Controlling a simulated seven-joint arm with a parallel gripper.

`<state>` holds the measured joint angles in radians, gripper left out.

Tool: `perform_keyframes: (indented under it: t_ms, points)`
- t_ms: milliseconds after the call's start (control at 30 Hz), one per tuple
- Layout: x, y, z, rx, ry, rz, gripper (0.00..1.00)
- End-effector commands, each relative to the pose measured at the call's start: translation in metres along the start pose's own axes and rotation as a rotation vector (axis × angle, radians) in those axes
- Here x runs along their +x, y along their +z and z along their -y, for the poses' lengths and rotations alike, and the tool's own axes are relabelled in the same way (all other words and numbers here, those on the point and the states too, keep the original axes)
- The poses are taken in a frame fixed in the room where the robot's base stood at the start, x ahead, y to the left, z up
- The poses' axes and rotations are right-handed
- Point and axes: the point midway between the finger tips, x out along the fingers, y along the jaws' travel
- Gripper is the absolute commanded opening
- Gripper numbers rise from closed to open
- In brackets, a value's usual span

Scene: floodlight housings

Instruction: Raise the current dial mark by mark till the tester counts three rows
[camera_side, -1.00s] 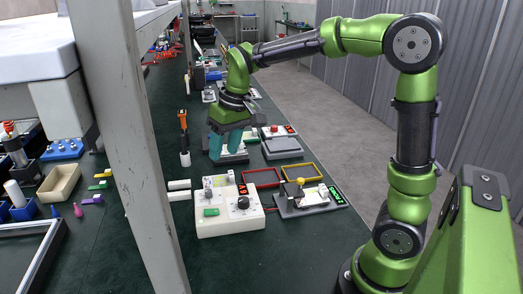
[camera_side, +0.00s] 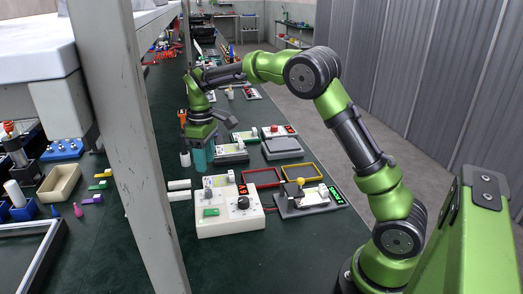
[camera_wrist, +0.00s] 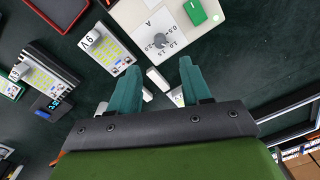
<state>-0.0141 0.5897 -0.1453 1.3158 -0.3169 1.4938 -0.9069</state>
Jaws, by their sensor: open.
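The white control box (camera_side: 230,212) stands on the green bench. In the wrist view, the box (camera_wrist: 190,30) shows a grey dial (camera_wrist: 161,40) beside a letter A and a printed scale. My gripper (camera_side: 200,166) is open and empty, fingers down, behind and left of the box. In the wrist view, the gripper (camera_wrist: 159,66) is apart from the dial, which lies ahead of the fingertips. The tester (camera_side: 310,202), apparently the grey base with a green display, stands right of the box.
Two boards with yellow light rows, one near (camera_wrist: 110,45) and one farther left (camera_wrist: 45,72), lie left of the fingers. Red (camera_side: 262,170) and yellow (camera_side: 318,172) frames lie behind the tester. A grey post (camera_side: 128,130) crosses the left.

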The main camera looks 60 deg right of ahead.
Motion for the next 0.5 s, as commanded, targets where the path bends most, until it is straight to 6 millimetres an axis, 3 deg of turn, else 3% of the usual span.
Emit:
perform_keyframes:
  t_ms: [300, 500]
  points:
    - [0.068, 0.001, 0.0, 0.001, -0.001, 0.004, 0.48]
    - [0.091, 0.0, 0.0, 0.001, -0.001, 0.002, 0.48]
